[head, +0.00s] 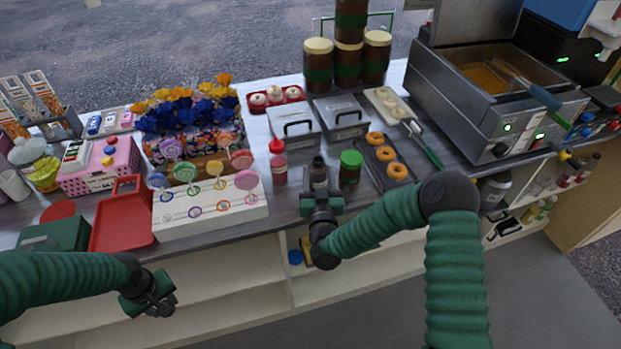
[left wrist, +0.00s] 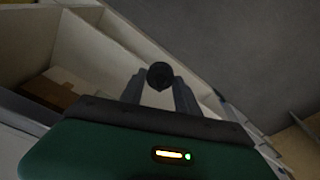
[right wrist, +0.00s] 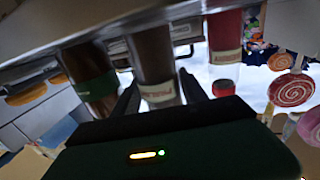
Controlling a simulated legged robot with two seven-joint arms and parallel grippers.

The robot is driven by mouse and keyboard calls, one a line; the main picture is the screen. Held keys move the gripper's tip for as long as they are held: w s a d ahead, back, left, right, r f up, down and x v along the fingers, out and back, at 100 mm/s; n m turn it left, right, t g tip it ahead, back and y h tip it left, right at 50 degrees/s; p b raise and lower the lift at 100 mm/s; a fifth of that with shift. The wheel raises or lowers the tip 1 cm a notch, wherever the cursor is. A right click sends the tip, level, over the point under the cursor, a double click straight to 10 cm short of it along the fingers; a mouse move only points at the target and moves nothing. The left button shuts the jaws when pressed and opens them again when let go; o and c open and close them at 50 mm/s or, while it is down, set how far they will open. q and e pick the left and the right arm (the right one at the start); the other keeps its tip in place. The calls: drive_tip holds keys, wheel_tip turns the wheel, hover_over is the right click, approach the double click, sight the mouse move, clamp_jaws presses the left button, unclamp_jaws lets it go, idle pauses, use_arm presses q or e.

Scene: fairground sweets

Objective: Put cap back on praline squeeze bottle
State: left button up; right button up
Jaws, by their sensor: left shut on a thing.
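The praline squeeze bottle (head: 318,174) is brown with a pale label and stands upright at the counter's front edge. It also shows in the right wrist view (right wrist: 154,58). My right gripper (head: 320,200) is at the bottle's near side. Its fingers (right wrist: 160,95) are spread, one on each side of the bottle, with gaps visible. My left gripper (head: 162,287) is in front of the counter, below its top and well left of the bottle. In the left wrist view it is shut on a small dark round cap (left wrist: 160,75).
A white lollipop stand (head: 215,218) and a red tray (head: 121,215) are further left. Donuts lie on a dark tray (head: 378,178) at right.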

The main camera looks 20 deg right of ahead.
sight(317, 165)
use_arm(q)
drive_tip(key=shift+a, duration=0.15)
use_arm(e)
drive_tip(key=shift+a, duration=0.2)
drive_tip(key=c, duration=0.3)
use_arm(q)
drive_tip(key=shift+a+f, duration=0.1)
drive_tip(key=shift+a, duration=0.05)
use_arm(e)
drive_tip(key=shift+a+r, duration=0.1)
drive_tip(key=shift+a, duration=0.05)
drive_tip(key=shift+c, duration=0.2)
drive_tip(key=shift+r, duration=0.6)
use_arm(q)
drive_tip(key=shift+d+r, duration=0.2)
drive_tip(key=shift+r, duration=0.1)
use_arm(e)
wheel_tip(317, 165, up, 2)
drive_tip(key=shift+r, duration=0.25)
use_arm(q)
drive_tip(key=shift+a+r+p, duration=0.15)
drive_tip(key=shift+r+p, duration=0.05)
drive_tip(key=shift+p, duration=0.25)
use_arm(e)
drive_tip(key=r+v, duration=0.1)
drive_tip(key=v, duration=1.5)
drive_tip(key=shift+a+r, duration=0.15)
drive_tip(key=shift+a, duration=0.2)
drive_tip(key=shift+w, duration=0.1)
